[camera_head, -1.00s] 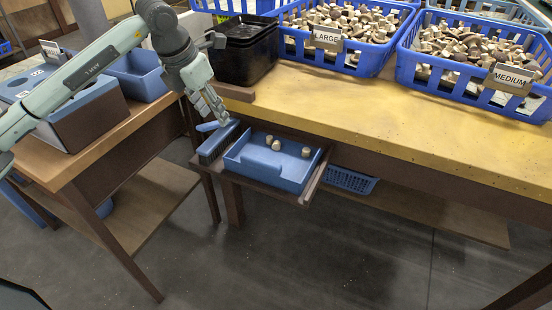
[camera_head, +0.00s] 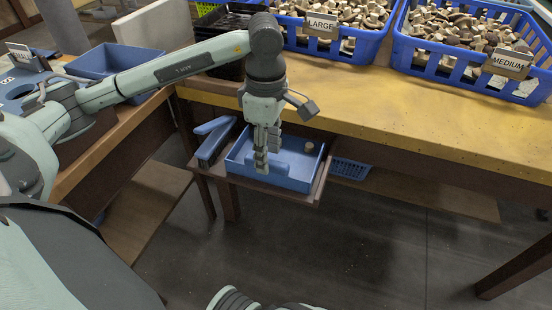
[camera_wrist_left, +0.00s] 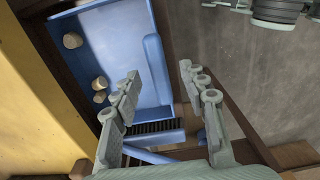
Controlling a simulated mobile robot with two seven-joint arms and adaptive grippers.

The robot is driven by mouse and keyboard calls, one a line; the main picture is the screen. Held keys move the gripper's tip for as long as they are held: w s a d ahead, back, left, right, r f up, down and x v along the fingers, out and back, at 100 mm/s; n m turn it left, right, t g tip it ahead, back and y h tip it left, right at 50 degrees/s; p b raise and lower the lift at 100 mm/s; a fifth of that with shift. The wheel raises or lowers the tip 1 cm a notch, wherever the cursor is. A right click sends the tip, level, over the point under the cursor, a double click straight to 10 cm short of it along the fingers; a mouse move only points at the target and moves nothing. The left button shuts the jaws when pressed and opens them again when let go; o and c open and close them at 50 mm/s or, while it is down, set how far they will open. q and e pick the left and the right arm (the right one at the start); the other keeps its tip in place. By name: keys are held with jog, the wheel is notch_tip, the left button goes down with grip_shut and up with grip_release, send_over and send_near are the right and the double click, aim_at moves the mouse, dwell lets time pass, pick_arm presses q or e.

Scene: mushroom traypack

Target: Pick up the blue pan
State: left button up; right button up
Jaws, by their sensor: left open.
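The blue pan (camera_head: 296,183) is a shallow open tray on a brown pull-out shelf under the yellow table. A few mushrooms lie in it; one mushroom (camera_head: 309,147) shows in the head view. In the left wrist view, the pan (camera_wrist_left: 118,30) has a raised blue bar (camera_wrist_left: 156,68) along one side. My left gripper (camera_head: 266,162) points down over the pan's near side, open and empty. In the left wrist view, its fingertips (camera_wrist_left: 158,74) appear on either side of the bar; whether they reach its depth is unclear.
A blue brush (camera_head: 213,141) lies left of the pan, on the same shelf (camera_head: 310,201). Blue crates of mushrooms, labelled LARGE (camera_head: 321,25) and MEDIUM (camera_head: 507,63), stand on the yellow table (camera_head: 420,125). A blue basket (camera_head: 350,169) sits under the table.

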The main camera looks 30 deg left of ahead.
pick_arm(q)
jog(key=f, duration=0.5)
jog(key=shift+a, duration=0.2)
pick_arm(e)
jog(key=shift+s+d+f, duration=0.1)
jog(key=shift+f, duration=0.55)
pick_arm(q)
jog(key=shift+c, duration=0.5)
grip_shut()
pick_arm(e)
jog(key=shift+r, duration=0.1)
